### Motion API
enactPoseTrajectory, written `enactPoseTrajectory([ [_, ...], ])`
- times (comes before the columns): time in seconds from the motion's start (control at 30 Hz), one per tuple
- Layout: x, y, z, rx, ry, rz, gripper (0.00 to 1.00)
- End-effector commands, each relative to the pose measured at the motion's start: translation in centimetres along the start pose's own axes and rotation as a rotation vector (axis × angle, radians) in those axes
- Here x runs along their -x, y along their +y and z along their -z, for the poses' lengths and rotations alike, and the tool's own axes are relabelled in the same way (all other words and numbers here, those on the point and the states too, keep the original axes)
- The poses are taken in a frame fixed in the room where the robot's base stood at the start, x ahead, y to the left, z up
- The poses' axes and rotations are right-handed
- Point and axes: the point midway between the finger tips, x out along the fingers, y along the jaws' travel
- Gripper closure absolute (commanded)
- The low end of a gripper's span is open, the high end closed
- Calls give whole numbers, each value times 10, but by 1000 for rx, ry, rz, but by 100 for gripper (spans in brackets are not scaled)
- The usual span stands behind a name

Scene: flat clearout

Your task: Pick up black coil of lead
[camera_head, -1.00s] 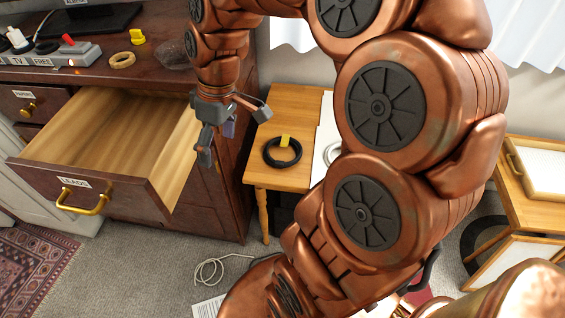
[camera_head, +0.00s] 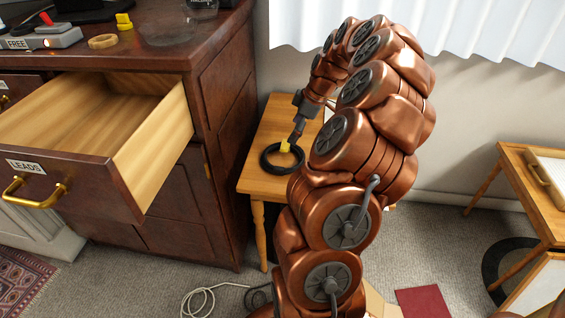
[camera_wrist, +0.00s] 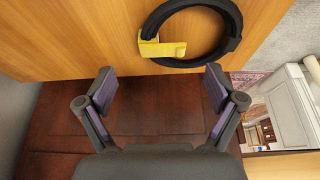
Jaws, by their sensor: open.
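The black coil of lead (camera_head: 268,164) lies on the small wooden table, with a yellow tag (camera_head: 285,146) on it. In the wrist view the coil (camera_wrist: 233,22) is at the top, its yellow tag (camera_wrist: 160,47) on its near left side. My gripper (camera_head: 295,137) is over the table close to the tagged side of the coil. In the wrist view my gripper (camera_wrist: 160,82) is open, with nothing between its fingers, and the coil lies beyond the fingertips. Part of the coil is hidden behind my arm in the head view.
The small wooden table (camera_head: 262,188) stands right of a dark cabinet (camera_head: 222,110). The cabinet's drawer labelled LEADS (camera_head: 75,185) is pulled out and its visible inside is empty. A white cable (camera_head: 200,297) lies on the carpet. Another wooden table (camera_head: 545,205) is at the right.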

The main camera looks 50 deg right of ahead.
Motion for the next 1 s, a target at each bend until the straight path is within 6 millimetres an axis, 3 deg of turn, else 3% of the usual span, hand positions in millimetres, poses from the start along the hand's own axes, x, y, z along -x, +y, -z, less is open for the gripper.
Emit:
enactPoseTrajectory([
  [0.37, -32, -2, 1, 0, -2, 3, 7],
  [0.63, -67, -5, 3, 1, -2, 4, 7],
  [0.87, -68, -4, 4, 0, 0, 1, 7],
  [1.0, -68, -4, 4, 0, 0, 1, 19],
])
